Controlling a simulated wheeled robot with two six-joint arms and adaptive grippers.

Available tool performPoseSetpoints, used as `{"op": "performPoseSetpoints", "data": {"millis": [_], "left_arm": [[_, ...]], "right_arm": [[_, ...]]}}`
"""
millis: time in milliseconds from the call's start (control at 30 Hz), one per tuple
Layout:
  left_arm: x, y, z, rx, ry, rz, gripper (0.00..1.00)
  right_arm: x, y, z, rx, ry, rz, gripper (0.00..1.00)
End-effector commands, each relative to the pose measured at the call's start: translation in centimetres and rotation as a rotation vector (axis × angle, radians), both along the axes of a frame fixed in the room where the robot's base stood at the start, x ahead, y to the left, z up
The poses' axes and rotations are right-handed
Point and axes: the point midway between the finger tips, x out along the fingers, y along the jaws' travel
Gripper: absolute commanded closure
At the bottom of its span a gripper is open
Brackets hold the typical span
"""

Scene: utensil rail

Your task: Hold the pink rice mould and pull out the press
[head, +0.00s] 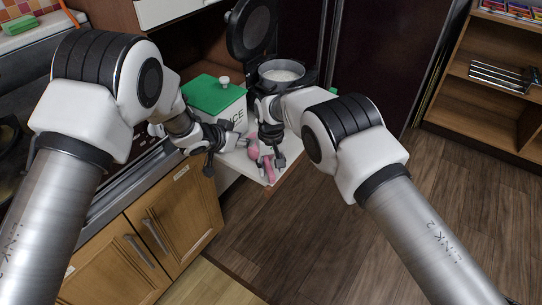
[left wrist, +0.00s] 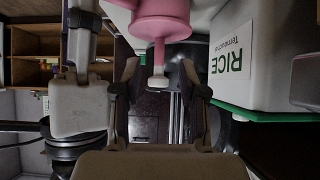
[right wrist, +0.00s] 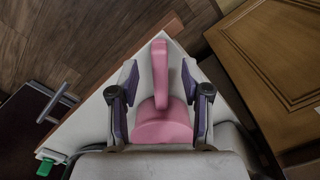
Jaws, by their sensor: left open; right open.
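The pink rice mould (head: 253,151) is over the corner of the white counter. In the right wrist view its rounded body (right wrist: 163,126) and long pink handle (right wrist: 160,72) show. In the left wrist view the body (left wrist: 160,22) is at the top, and the press's pink stem (left wrist: 158,54) ends in a pale knob (left wrist: 158,82). My left gripper (head: 243,143) is open, its fingers on either side of the stem and knob. My right gripper (right wrist: 158,68) is open, its fingers on either side of the handle, with gaps visible. Contact with the counter cannot be told.
A white rice box with a green lid (head: 213,94) stands close behind the grippers; its RICE label (left wrist: 233,55) shows in the left wrist view. An open rice cooker (head: 282,75) is behind it. The counter (right wrist: 85,130) ends at a corner near the mould. Wooden cabinets (head: 165,225) are below left.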

Motion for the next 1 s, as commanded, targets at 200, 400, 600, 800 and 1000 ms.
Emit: {"op": "performPoseSetpoints", "data": {"millis": [200,400,600,800,1000], "left_arm": [[0.0,0.0,0.0,0.000,0.000,0.000,0.58],[0.0,0.0,0.0,0.000,0.000,0.000,0.58],[0.0,0.0,0.0,0.000,0.000,0.000,0.58],[0.0,0.0,0.0,0.000,0.000,0.000,0.58],[0.0,0.0,0.0,0.000,0.000,0.000,0.51]], "right_arm": [[0.0,0.0,-2.3,0.000,-0.001,-0.001,0.52],[0.0,0.0,-2.4,-0.001,-0.001,-0.001,0.52],[0.0,0.0,-2.4,-0.001,0.000,-0.001,1.00],[0.0,0.0,-2.4,-0.001,0.000,-0.001,1.00],[0.0,0.0,-2.4,-0.001,0.000,0.000,1.00]]}}
